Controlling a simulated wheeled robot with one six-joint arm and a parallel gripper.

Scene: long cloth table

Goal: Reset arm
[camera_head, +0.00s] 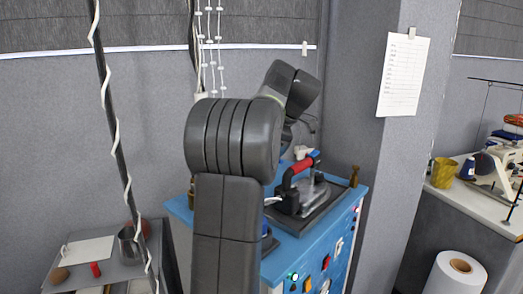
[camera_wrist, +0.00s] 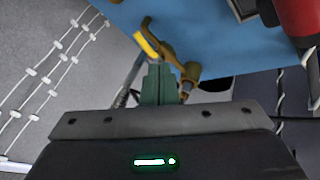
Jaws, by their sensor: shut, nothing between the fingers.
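My gripper (camera_wrist: 158,70) shows in the wrist view as two dark green fingers pressed together, with nothing between them. In the head view my grey arm stands folded in the middle of the picture and hides the gripper. In the wrist view a brass-coloured fitting (camera_wrist: 189,74) and a yellow-tipped part (camera_wrist: 145,42) appear just beyond the fingers; I cannot tell how far away they are.
A blue machine (camera_head: 323,230) with buttons stands behind my arm and carries an iron (camera_head: 297,193) with a red handle. A grey side table (camera_head: 67,266) holds a metal cup (camera_head: 129,242). At right, a white worktop (camera_head: 470,203) bears a sewing machine (camera_head: 497,168).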

